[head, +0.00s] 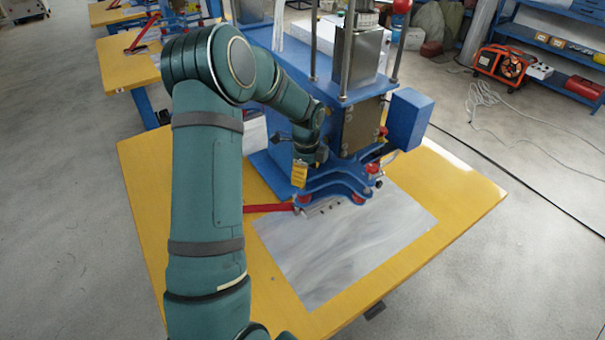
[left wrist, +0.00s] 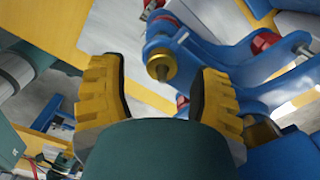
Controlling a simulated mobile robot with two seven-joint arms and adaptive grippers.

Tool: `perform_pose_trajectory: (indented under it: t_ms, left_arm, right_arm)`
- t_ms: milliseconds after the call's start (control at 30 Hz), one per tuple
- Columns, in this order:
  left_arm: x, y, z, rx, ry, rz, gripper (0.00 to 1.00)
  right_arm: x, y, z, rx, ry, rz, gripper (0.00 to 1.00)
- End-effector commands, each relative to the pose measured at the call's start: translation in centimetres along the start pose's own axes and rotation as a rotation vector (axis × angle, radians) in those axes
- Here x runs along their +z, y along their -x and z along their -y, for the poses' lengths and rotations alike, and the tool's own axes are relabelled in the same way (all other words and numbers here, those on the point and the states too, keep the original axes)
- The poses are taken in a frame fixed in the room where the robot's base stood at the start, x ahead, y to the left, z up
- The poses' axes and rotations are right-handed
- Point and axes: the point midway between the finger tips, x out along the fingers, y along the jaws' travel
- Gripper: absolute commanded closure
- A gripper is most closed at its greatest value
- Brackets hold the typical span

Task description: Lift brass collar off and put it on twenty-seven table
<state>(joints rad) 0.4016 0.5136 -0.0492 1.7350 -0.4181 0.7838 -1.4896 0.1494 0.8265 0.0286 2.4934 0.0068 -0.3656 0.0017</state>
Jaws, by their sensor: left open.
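The brass collar (left wrist: 161,66) is a small gold ring on the end of a grey pin under a blue arm of the machine (left wrist: 185,45). In the left wrist view it lies between the two yellow fingers of my left gripper (left wrist: 158,72), with clear gaps on both sides. The fingers are open and empty. My right gripper is not in view. No table number is readable.
The machine stands on a yellow table (head: 460,190) with a grey metal sheet (head: 345,250), bare toward the front. A red lever (head: 268,208) reaches left from the machine. More yellow tables (head: 122,62) stand behind left.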

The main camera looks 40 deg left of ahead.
Motion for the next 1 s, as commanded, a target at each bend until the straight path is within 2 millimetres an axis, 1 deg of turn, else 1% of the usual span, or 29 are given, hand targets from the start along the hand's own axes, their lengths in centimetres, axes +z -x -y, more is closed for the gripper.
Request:
perform_pose_trajectory:
  t_ms: [200, 233, 267, 300, 367, 400, 833, 1000]
  left_arm:
    - [0.01, -0.06, -0.01, 0.0, 0.0, 0.0, 0.37]
    - [0.0, -0.05, -0.01, 0.0, 0.0, 0.0, 0.42]
    - [0.0, -0.05, -0.01, 0.0, 0.0, 0.0, 0.52]
    - [0.0, -0.05, -0.01, 0.0, 0.0, 0.0, 0.66]
    - [0.0, -0.04, -0.01, 0.0, 0.0, 0.0, 0.88]
    - [0.0, -0.04, -0.01, 0.0, 0.0, 0.0, 1.0]
    - [-0.02, -0.01, -0.01, 0.0, 0.0, 0.0, 1.0]
    - [-0.01, 0.77, 0.01, -0.001, 0.0, 0.0, 1.0]
  right_arm:
    - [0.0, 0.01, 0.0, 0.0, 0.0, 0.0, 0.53]
    - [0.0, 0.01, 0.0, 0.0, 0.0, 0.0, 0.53]
    - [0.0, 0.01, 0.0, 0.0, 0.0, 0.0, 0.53]
    - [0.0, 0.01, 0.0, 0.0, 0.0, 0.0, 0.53]
    - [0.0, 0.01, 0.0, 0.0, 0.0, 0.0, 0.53]
    - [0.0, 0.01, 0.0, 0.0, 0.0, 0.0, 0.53]
    - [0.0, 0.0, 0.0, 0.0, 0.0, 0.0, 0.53]
    - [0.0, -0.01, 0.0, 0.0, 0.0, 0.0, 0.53]
